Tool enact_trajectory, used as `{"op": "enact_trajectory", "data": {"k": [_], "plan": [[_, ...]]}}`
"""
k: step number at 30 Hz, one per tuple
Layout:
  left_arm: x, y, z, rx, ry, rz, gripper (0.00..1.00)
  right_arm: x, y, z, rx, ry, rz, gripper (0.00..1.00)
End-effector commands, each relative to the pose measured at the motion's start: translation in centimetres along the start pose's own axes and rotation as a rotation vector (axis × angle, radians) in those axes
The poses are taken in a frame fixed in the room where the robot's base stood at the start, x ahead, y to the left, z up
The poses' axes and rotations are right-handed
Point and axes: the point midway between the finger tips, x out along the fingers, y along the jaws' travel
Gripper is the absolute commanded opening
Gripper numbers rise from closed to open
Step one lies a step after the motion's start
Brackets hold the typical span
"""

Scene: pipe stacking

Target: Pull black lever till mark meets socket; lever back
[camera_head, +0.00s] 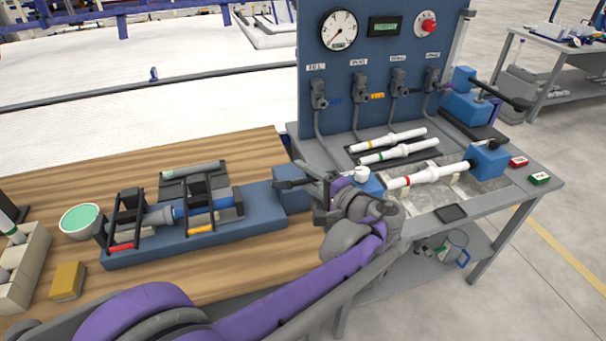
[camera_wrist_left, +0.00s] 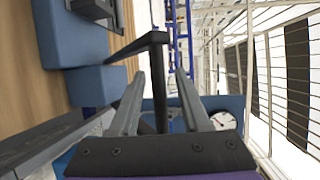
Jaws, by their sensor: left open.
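My left gripper (camera_head: 322,184) is open at the left end of the grey bench. In the left wrist view its two fingers (camera_wrist_left: 160,82) stand on either side of the black lever's (camera_wrist_left: 150,40) upright part, with gaps visible. The black lever (camera_head: 289,184) extends from a blue block (camera_head: 292,200), which the gripper partly hides. A white pipe with a red mark (camera_head: 430,174) lies between a blue socket block (camera_head: 370,184) on the left and another blue block (camera_head: 489,161) on the right. The pipe's left end is close to the left block; exact contact is unclear. My right gripper is not in view.
Two more white pipes, yellow-marked (camera_head: 388,140) and green-marked (camera_head: 398,152), lie behind. A blue gauge panel (camera_head: 375,60) rises at the back. A blue fixture (camera_head: 190,240) sits on the wooden table. Red (camera_head: 518,162) and green (camera_head: 539,178) buttons sit at the right edge.

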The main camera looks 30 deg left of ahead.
Motion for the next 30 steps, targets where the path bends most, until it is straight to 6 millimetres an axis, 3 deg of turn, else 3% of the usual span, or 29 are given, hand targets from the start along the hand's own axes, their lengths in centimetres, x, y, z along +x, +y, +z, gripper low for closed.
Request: {"op": "enact_trajectory", "data": {"k": [11,19,30], "plan": [[0.73,0.01,0.01,0.000,0.000,0.000,0.47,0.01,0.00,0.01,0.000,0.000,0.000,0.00],[0.71,0.01,0.01,0.000,0.000,0.000,0.00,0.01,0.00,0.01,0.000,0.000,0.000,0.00],[0.69,0.00,0.00,0.000,0.000,0.000,0.00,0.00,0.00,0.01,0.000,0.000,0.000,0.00]]}}
